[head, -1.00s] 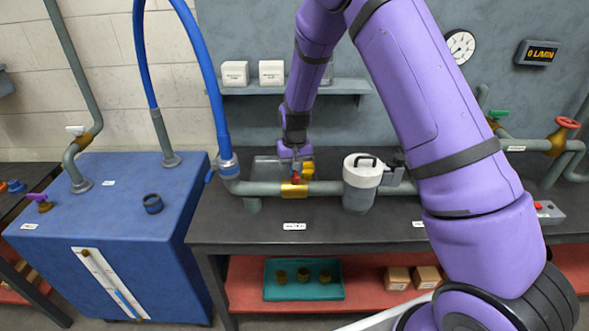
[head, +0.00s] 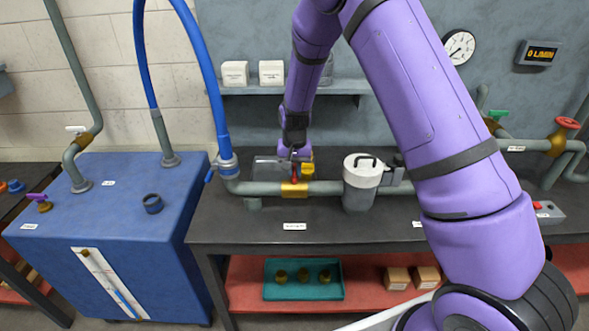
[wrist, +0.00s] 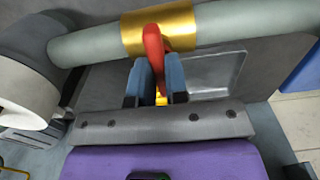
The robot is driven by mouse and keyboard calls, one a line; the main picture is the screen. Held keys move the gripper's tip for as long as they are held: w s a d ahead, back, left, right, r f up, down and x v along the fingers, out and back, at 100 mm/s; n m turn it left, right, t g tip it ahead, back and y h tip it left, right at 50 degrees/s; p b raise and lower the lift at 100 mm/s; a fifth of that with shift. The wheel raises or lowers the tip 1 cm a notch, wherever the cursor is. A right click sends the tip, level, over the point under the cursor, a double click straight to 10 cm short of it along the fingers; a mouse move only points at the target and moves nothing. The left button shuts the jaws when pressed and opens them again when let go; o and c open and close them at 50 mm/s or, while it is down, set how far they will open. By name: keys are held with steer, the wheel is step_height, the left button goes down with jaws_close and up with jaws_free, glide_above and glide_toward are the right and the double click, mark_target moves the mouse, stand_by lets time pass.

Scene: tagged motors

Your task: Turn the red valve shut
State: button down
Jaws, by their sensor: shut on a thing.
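The red valve is a red lever handle (head: 295,179) on a brass valve body (head: 293,190), set in the grey pipe on the bench. In the wrist view the red handle (wrist: 154,44) rises in front of the brass body (wrist: 176,27) and runs down between the blue fingers. My gripper (head: 296,168) is over the valve from behind and above; it also shows in the wrist view (wrist: 158,78), shut on the red handle. The fingers hide the handle's lower end in the wrist view.
A grey canister with a white lid (head: 362,184) stands close right of the valve. A blue hose (head: 217,110) joins the pipe at left. A red handwheel (head: 567,123) and a green handle (head: 497,114) sit farther right. The bench front is mostly clear.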

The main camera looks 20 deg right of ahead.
steer(key=c, duration=1.1)
jaws_free()
step_height(320, 180, up, 11)
steer(key=shift+f, duration=0.1)
step_height(320, 180, up, 11)
steer(key=t, duration=0.1)
glide_above(295, 170)
steer(key=s+d, duration=0.2)
steer(key=s, duration=0.4)
steer(key=s+d+r+n+t+y, duration=0.1)
steer(key=s+d+r+n+t, duration=0.1)
steer(key=s+r, duration=0.8)
steer(key=s+d+r, duration=0.1)
steer(key=s, duration=0.6)
steer(key=s+d+r+n+t, duration=0.1)
steer(key=s, duration=0.6)
steer(key=s+r+t+h, duration=0.1)
steer(key=s, duration=0.6)
steer(key=shift+s+d+n, duration=0.2)
steer(key=shift+d+n, duration=0.2)
